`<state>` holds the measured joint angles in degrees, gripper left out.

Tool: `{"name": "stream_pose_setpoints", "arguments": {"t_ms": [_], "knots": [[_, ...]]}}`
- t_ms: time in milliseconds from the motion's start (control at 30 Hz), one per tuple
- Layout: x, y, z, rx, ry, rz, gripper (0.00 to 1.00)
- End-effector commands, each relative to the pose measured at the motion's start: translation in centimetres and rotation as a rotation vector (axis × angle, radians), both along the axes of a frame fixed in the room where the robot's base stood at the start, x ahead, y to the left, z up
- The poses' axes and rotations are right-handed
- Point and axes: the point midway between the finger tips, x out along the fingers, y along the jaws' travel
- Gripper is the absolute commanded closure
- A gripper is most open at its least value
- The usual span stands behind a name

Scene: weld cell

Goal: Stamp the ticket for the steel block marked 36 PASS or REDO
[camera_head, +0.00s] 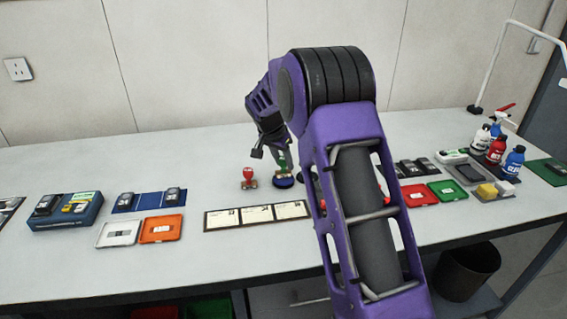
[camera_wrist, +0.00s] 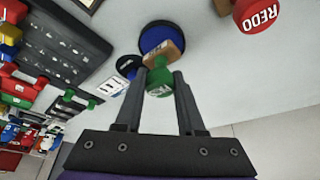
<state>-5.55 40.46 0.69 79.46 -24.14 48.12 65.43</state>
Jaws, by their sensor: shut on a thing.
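My gripper (camera_wrist: 160,75) is shut on the green-handled stamp (camera_wrist: 159,88), whose wooden body points toward the round blue ink pad (camera_wrist: 157,33). In the head view the stamp (camera_head: 281,161) is over or on the pad (camera_head: 284,182); I cannot tell if they touch. The red REDO stamp (camera_head: 248,178) stands just left of the pad, and its top shows in the wrist view (camera_wrist: 258,14). A dark strip with several ticket cards (camera_head: 256,214) lies in front; the card numbers are too small to read surely. I cannot tell which block is marked 36.
Dark blocks lie on a blue mat (camera_head: 149,201) at left. A white tray (camera_head: 118,232) and orange tray (camera_head: 160,229) are in front of it. Red (camera_head: 418,195) and green (camera_head: 447,191) trays and bottles (camera_head: 496,150) stand right. My arm hides part of the bench.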

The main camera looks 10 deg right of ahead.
Motion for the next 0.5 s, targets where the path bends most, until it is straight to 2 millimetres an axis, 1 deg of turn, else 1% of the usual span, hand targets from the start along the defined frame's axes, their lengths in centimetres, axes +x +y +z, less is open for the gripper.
{"name": "stream_pose_setpoints", "arguments": {"t_ms": [33, 500], "knots": [[0.0, 0.0, 0.8, 0.000, -0.001, 0.000, 0.97], [0.0, 0.0, 4.6, 0.001, -0.002, 0.001, 0.97]]}}
